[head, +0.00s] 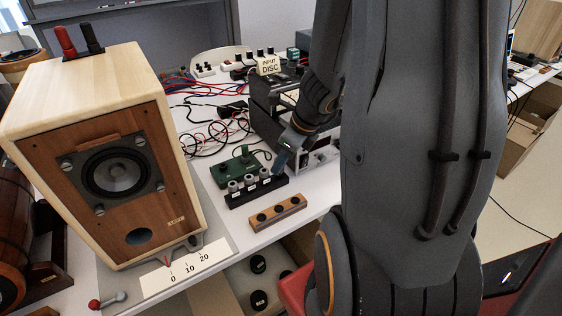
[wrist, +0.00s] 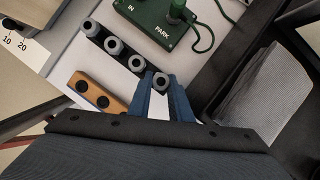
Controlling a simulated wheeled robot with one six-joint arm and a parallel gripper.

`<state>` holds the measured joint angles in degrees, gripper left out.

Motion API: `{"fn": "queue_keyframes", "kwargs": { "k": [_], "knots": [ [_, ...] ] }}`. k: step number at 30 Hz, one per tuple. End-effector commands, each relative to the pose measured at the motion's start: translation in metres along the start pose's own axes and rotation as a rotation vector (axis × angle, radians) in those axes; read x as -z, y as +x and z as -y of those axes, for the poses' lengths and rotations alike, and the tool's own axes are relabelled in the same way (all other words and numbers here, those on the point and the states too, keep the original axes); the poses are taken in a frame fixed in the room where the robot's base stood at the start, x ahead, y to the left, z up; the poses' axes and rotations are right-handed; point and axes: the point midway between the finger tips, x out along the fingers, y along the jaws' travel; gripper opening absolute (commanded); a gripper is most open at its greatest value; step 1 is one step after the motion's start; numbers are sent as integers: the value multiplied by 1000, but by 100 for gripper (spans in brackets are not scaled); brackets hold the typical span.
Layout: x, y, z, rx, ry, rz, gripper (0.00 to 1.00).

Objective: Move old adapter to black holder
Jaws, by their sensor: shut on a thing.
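The black holder (head: 262,194) lies near the table's front edge, with three grey adapters (head: 249,180) standing in a row in it. The same adapters show in the wrist view (wrist: 113,45). My gripper (wrist: 161,86) is shut on a grey adapter (wrist: 161,80) with a dark centre. The held adapter is upright, in line with the row, at the black holder's right end. I cannot tell whether it is fully seated there. In the head view my gripper (head: 281,164) is at that end and hides the held adapter.
A wooden holder (head: 292,207) with dark round spots lies in front of the black one. A green box (head: 236,169) with a cable stands behind. A wooden speaker (head: 106,150) stands at left. Cables (head: 200,137) and equipment crowd the table behind. An open box (head: 236,283) is below the table edge.

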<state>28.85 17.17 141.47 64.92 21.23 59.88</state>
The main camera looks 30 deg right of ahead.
Motion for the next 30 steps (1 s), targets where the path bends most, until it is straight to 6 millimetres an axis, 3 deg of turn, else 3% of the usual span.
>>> {"fn": "queue_keyframes", "kwargs": {
  "k": [30],
  "knots": [
    [3, 8, 0, 0, 0, 0, 0]
  ]
}}
